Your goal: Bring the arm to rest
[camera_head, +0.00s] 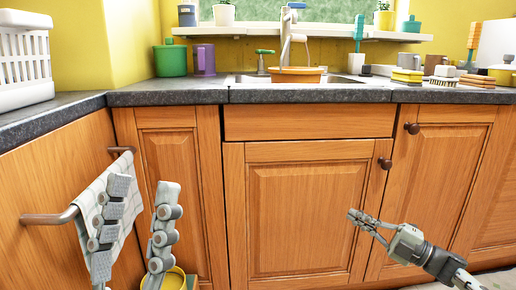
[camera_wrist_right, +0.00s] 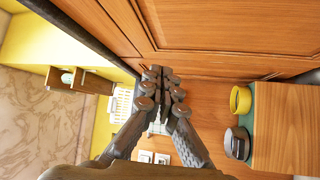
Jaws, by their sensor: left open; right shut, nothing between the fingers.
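My left gripper (camera_head: 142,188) is low at the left in the head view. Its two grey fingers point up and stand wide apart, with nothing between them. They are in front of the checked towel and the corner cabinet. My right gripper (camera_head: 358,218) is at the lower right in the head view, in front of the wooden cabinet doors. Its fingers are together and point left. In the right wrist view the fingertips (camera_wrist_right: 163,78) meet, and nothing is held between them.
A checked towel (camera_head: 119,172) hangs on a rail at the left. A yellow bucket (camera_head: 174,279) stands low behind my left gripper. The dark countertop (camera_head: 300,93) holds a sink (camera_head: 340,79), a white basket (camera_head: 25,68) and several dishes. The space between my grippers looks clear.

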